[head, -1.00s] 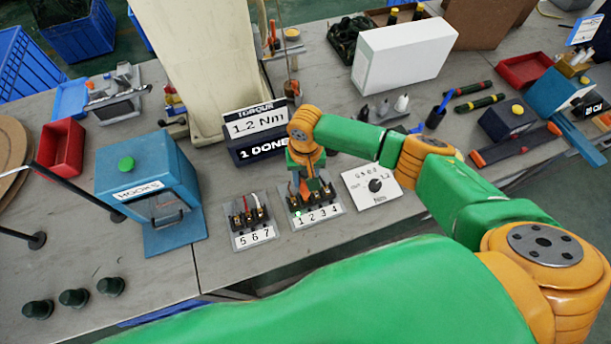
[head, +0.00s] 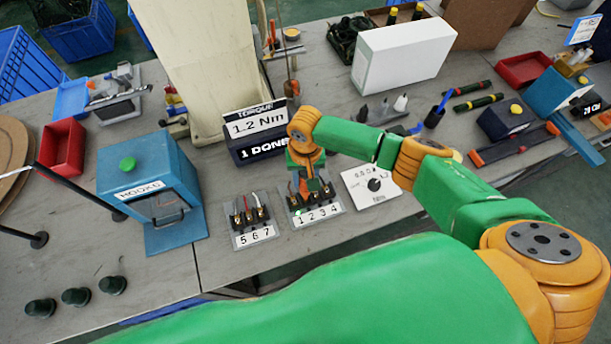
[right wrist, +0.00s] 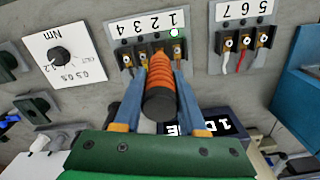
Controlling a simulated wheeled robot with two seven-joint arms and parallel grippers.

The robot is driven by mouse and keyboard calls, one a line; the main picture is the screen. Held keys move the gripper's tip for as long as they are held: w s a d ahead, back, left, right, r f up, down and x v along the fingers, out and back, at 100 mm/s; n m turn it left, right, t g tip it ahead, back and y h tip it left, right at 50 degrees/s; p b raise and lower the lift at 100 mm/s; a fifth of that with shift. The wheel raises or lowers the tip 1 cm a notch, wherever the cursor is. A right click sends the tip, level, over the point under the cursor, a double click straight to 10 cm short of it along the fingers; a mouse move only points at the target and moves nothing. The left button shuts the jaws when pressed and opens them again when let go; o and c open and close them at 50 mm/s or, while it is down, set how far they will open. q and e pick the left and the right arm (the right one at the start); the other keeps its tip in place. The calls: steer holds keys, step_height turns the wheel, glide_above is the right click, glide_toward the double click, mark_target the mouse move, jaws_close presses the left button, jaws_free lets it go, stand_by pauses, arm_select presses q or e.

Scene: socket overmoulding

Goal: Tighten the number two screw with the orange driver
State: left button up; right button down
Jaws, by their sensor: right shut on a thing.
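The block with screws 1 to 4 (head: 318,214) sits on the bench; it also shows upside down in the right wrist view (right wrist: 147,27). My right gripper (head: 306,184) is above it, pointing down. In the right wrist view my right gripper (right wrist: 155,105) has its blue fingers shut on the orange driver (right wrist: 162,78), one on each side. The driver's far end is over the middle of the screw row, around number 2; its tip is hidden, so contact cannot be told. A small light (right wrist: 174,33) glows by number 1. My left gripper is not in view.
The block 5 6 7 (head: 254,236) is just left. A dial panel marked Nm (head: 362,199) is close on the right. Behind stands the torque display reading 1.2 Nm and 1 DONE (head: 258,147). A blue box (head: 148,180) is further left.

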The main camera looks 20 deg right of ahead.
steer(key=shift+f+p, duration=0.1)
steer(key=shift+p, duration=0.35)
stand_by(1.2)
steer(key=shift+r, duration=2.5)
